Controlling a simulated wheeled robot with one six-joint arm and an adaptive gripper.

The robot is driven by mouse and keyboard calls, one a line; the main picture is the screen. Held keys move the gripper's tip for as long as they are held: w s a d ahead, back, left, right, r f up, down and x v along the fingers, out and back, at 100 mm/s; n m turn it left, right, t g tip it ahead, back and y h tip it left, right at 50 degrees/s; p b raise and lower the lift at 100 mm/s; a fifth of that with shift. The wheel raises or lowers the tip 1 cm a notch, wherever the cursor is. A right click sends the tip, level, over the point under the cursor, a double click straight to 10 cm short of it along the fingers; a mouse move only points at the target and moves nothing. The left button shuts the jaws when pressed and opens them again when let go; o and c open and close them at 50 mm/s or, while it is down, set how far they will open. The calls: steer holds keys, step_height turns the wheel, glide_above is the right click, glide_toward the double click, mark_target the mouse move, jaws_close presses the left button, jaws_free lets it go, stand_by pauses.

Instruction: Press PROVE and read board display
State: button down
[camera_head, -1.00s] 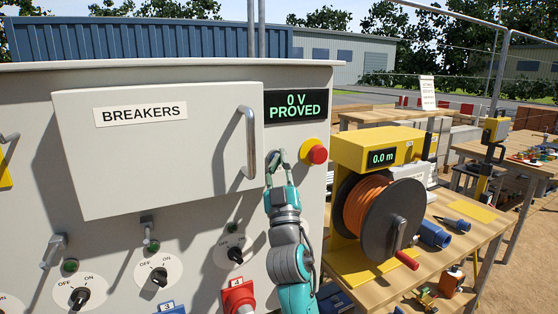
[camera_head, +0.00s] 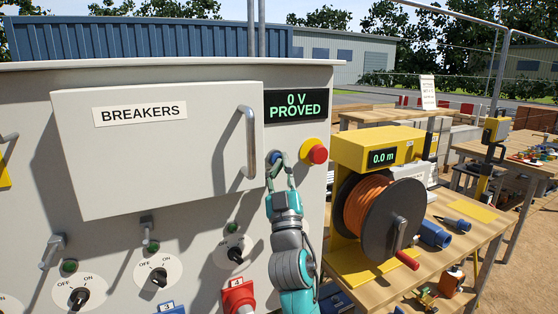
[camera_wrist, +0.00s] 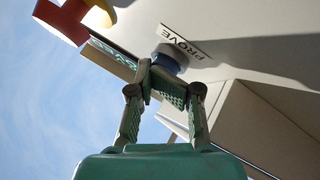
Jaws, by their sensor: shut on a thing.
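The board display (camera_head: 295,106) reads "0 V PROVED" in green letters at the upper right of the grey panel. The blue PROVE button (camera_head: 274,156) is below it, left of a red knob. In the wrist view the button (camera_wrist: 171,57) shows beside its PROVE label (camera_wrist: 185,46). My gripper (camera_head: 281,168) is at the button, and the wrist view shows its fingertips (camera_wrist: 168,86) close together and shut on it. The fingers partly cover the button, so how far it is pressed cannot be told.
The red emergency knob (camera_head: 318,154) on its yellow base is just right of my gripper. The BREAKERS cover (camera_head: 158,160) with its handle (camera_head: 249,142) juts out to the left. A yellow cable reel unit (camera_head: 376,147) stands on the wooden table at right.

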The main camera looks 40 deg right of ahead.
steer(key=shift+a+f, duration=0.15)
steer(key=shift+f, duration=0.05)
steer(key=shift+s+r, duration=0.1)
steer(key=shift+s, duration=0.1)
steer(key=s+a, duration=0.1)
steer(key=s, duration=0.4)
steer(key=shift+s+a, duration=0.35)
steer(key=shift+s, duration=0.05)
stand_by(0.4)
